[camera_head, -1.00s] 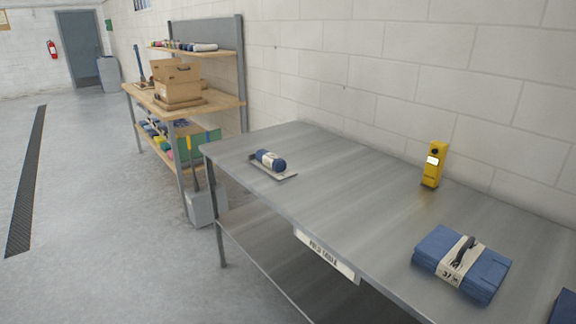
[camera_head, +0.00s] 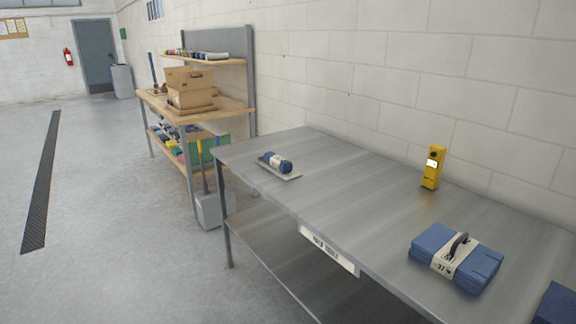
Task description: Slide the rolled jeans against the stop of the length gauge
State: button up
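The rolled jeans (camera_head: 285,166), a small dark blue roll with a pale band, lie on the length gauge (camera_head: 292,178), a flat light plate near the far left end of the steel table. The stop of the gauge is too small to make out, so I cannot tell whether the roll touches it. My gripper is not in view.
The steel table (camera_head: 345,200) is clear in the middle. A yellow device (camera_head: 433,167) stands near the wall. A wooden workbench (camera_head: 228,104) with boxes (camera_head: 190,88) stands behind.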

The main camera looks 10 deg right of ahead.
aim_at(286, 167)
jog(key=u, duration=0.1)
jog(key=i, duration=0.95)
jog(key=z, duration=0.25)
jog(key=k, duration=0.55)
jog(key=u, duration=0.85)
